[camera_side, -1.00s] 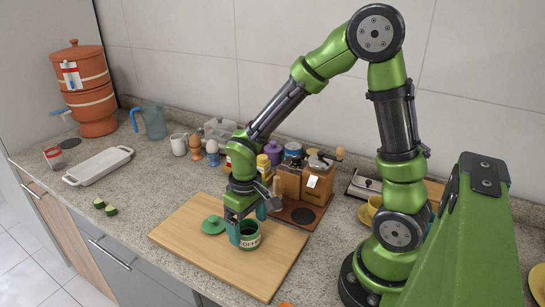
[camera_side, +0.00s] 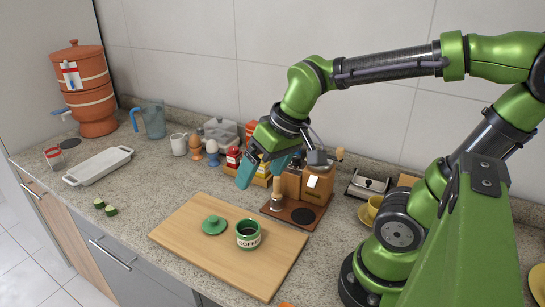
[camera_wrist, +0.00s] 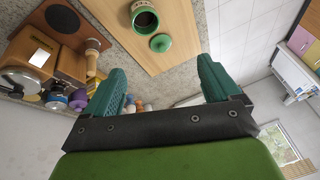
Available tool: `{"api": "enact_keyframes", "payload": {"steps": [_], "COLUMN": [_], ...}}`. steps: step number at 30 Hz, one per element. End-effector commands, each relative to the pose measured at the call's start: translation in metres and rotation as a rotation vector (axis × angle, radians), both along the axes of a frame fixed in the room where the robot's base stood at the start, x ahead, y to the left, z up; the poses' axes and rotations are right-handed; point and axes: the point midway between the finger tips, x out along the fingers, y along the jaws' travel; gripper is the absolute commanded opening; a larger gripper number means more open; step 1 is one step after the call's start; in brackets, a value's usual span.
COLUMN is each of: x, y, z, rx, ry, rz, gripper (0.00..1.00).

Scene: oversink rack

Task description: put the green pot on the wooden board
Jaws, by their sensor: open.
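The green pot (camera_side: 248,235), with a white band lettered "COFFEE", stands upright and open-topped on the wooden board (camera_side: 205,254). Its green lid (camera_side: 214,225) lies on the board beside it, to the left. My gripper (camera_side: 262,172) is raised above the back of the counter, behind the board, open and empty. In the wrist view the two teal fingers of my gripper (camera_wrist: 160,88) are wide apart with nothing between them. The pot (camera_wrist: 145,18) and lid (camera_wrist: 160,43) show beyond them on the board (camera_wrist: 182,40), apart from the fingers.
Egg cups, jars and a blue jug (camera_side: 153,121) line the wall. A white tray (camera_side: 98,166) is at left. A yellow cup (camera_side: 374,207) is at right.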

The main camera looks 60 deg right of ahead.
Motion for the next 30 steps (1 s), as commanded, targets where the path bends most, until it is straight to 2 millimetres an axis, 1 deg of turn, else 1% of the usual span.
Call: {"api": "enact_keyframes", "payload": {"steps": [1, 3, 6, 9, 30], "x": [-0.008, -0.016, -0.024, -0.027, -0.027], "y": [0.001, 0.001, 0.002, 0.002, 0.002], "z": [0.008, 0.015, 0.021, 0.024, 0.024], "rx": [0.027, 0.062, 0.100, 0.121, 0.123], "ry": [-0.062, -0.126, -0.188, -0.219, -0.222], "rz": [-0.017, -0.035, -0.053, -0.062, -0.064], "gripper": [0.90, 0.90, 0.90, 0.90, 0.90]}}
